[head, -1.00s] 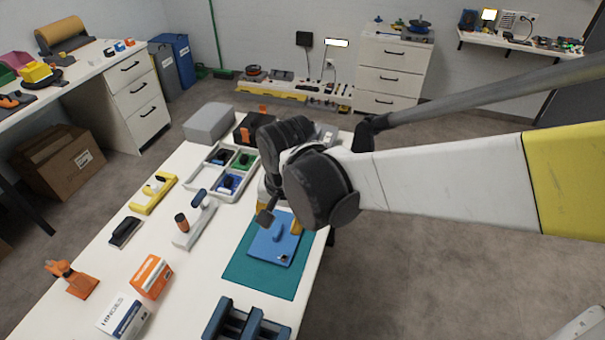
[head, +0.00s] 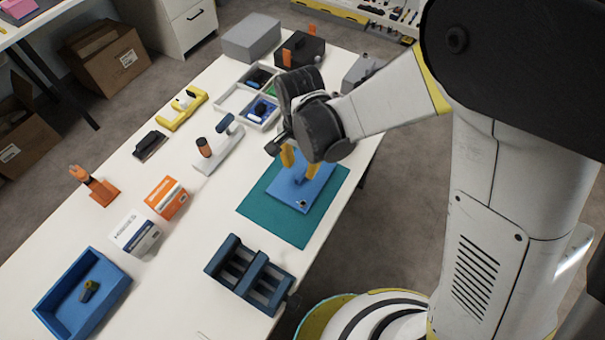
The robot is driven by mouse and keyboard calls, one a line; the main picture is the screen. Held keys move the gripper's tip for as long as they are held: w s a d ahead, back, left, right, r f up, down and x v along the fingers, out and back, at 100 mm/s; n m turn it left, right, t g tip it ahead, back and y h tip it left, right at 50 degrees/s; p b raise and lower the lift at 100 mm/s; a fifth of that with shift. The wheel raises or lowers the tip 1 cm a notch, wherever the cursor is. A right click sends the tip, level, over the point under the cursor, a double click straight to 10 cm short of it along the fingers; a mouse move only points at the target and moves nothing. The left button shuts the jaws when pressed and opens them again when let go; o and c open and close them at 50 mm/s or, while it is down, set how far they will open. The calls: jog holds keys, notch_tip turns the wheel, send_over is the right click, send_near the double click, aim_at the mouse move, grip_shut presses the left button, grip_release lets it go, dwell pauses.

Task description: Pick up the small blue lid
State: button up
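The small blue lid (head: 291,196) is a flat blue square with a raised handle on top. It lies on a teal mat (head: 286,231) near the right edge of the white table. My gripper (head: 300,168) points down over the lid from behind, with its two yellow fingers apart on either side of the handle. The gripper body hides part of the lid's far side and the handle's top. A gap shows between the fingers, and I see no clear contact with the handle.
A dark blue slotted rack (head: 249,275) stands in front of the mat. A blue tray (head: 52,318) is at the near left. A white divided tray (head: 233,101) and a grey box (head: 252,38) stand behind. Boxes and tools fill the left; bare table lies between.

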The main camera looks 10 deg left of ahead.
aim_at(302, 172)
notch_tip(302, 172, down, 4)
jog(key=shift+d+b, duration=0.15)
jog(key=shift+b, duration=0.7)
jog(key=shift+r, duration=0.15)
grip_shut()
jog(key=shift+r+p, duration=0.4)
jog(key=shift+r, duration=0.05)
jog(key=r, duration=0.1)
jog(key=r+p, duration=0.2)
jog(key=r, duration=0.1)
jog(key=shift+s+d, duration=0.1)
jog(key=shift+d, duration=0.15)
jog(key=s+d+r+p, duration=0.2)
jog(key=d+r, duration=0.1)
jog(key=d, duration=0.2)
jog(key=s+d+r+p, duration=0.2)
jog(key=d+r, duration=0.1)
jog(key=d, duration=0.2)
jog(key=shift+s, duration=0.3)
jog(key=shift+d, duration=0.1)
